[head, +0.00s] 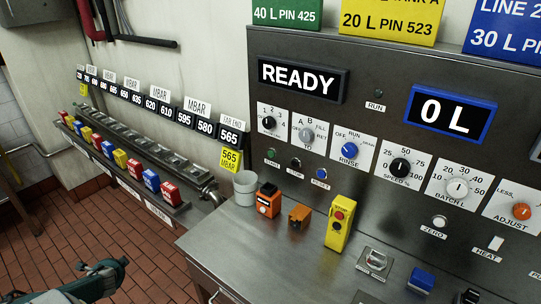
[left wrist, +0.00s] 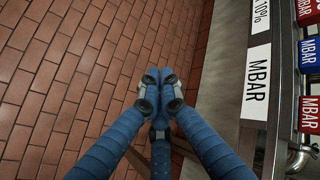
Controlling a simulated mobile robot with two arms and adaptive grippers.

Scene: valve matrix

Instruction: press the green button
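A small green button (head: 272,153) sits on the upright steel panel in the head view, below the black 1-2-3 knob and left of a dark button (head: 296,162) and a blue button (head: 322,173). My left gripper (head: 118,264) shows partly at the bottom left of the head view, over the floor, well away from the panel. In the left wrist view its blue fingers (left wrist: 158,78) converge with their tips together and nothing visible between them. My right gripper is in neither view.
A yellow pendant (head: 340,223) with red buttons, orange blocks (head: 268,200) and a grey cup (head: 245,188) stand on the steel counter (head: 255,250). A rack (head: 124,150) of coloured valves runs along the left wall. The tiled floor (head: 90,228) before it is clear.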

